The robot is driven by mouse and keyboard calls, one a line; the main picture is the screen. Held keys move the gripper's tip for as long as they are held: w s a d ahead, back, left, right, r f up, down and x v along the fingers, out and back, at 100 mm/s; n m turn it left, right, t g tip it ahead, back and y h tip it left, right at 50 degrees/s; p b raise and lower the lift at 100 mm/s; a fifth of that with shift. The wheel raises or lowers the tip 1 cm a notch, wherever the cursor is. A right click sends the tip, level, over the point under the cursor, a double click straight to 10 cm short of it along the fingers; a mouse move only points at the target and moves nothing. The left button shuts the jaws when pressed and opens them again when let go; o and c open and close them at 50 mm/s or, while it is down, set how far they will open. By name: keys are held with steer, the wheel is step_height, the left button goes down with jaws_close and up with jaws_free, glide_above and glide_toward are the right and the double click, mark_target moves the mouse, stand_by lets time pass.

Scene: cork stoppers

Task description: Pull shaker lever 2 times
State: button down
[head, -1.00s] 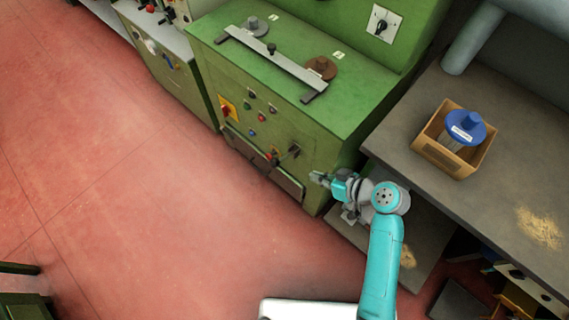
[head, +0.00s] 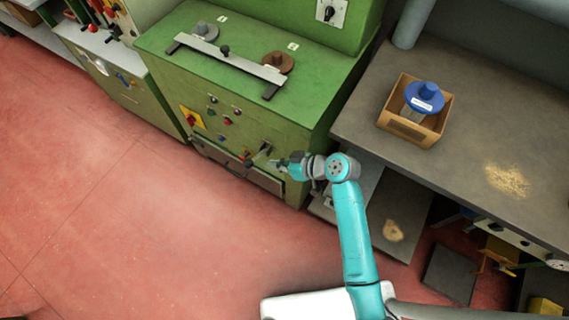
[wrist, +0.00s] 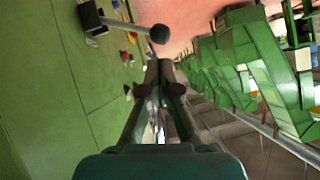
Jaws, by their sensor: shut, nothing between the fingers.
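A lever with a dark ball knob sticks out from the front of the green cabinet (head: 229,78). In the head view the lever (head: 262,150) is just left of and above my gripper (head: 277,163). In the wrist view the lever's knob (wrist: 160,34) is just beyond my fingertips (wrist: 160,68), with its square mount (wrist: 91,18) at upper left. My gripper is shut and empty, and appears apart from the knob. No label on the lever is readable, so I cannot tell by name that it is the shaker lever.
Buttons and a yellow-backed red switch (head: 191,117) are on the cabinet front. A sliding bar (head: 230,58) lies on its top. At right, a grey bench (head: 478,130) bears a cardboard box (head: 407,131) with a blue-topped item. Open red floor (head: 100,200) lies left.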

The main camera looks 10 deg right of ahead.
mark_target(252, 165)
steer(key=x, duration=0.8)
steer(key=shift+s, duration=0.15)
